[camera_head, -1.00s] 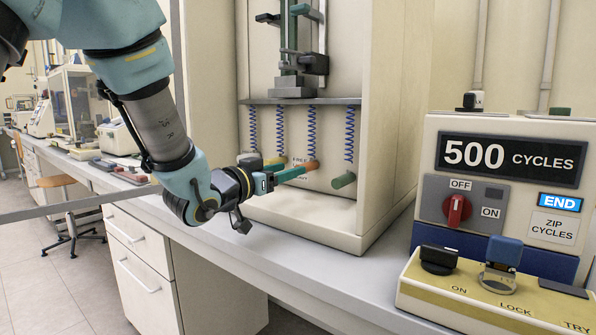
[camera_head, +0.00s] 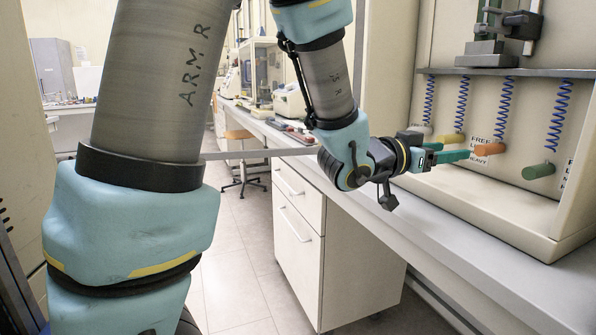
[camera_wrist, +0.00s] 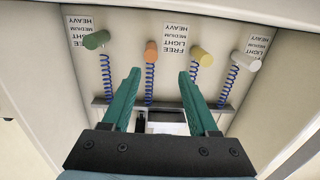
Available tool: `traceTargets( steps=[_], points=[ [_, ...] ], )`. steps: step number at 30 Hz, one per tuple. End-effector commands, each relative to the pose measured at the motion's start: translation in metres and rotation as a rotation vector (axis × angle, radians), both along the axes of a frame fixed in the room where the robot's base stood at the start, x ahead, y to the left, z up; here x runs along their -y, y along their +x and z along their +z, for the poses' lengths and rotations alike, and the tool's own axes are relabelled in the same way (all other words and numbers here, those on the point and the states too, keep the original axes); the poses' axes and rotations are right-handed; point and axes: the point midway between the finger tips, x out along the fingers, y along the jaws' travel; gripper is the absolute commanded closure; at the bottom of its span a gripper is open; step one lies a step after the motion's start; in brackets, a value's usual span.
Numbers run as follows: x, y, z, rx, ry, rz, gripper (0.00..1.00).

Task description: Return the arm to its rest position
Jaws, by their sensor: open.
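My gripper (camera_head: 448,153) is at the end of my extended arm, in front of the beige testing machine (camera_head: 410,133). Its two green fingers are apart with nothing between them. In the head view they point at the coloured knobs, and the orange knob (camera_head: 489,149) appears close to the fingertips. The green knob (camera_head: 538,171) and a white knob (camera_wrist: 248,62) are on the outer sides.
Blue springs (camera_head: 553,115) hang above the knobs. The grey bench top (camera_head: 480,235) runs beneath the machine, with white drawers (camera_head: 297,230) below. A stool (camera_head: 240,160) stands on the open floor (camera_head: 240,275) to the left. Other lab machines (camera_head: 258,75) line the bench behind.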

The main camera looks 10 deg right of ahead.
Motion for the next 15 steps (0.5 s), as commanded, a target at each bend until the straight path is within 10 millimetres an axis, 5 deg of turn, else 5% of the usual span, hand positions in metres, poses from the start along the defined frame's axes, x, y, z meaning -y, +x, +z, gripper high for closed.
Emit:
traceTargets(
  steps=[5,9,12,15],
  points=[
    [-0.061,0.066,-0.012,-0.069,0.170,0.246,0.40],
    [-0.148,0.112,-0.036,-0.207,0.376,0.499,0.40],
    [-0.218,0.123,-0.054,-0.346,0.524,0.662,0.40],
    [-0.289,0.112,-0.068,-0.525,0.663,0.801,0.40]
  ],
)
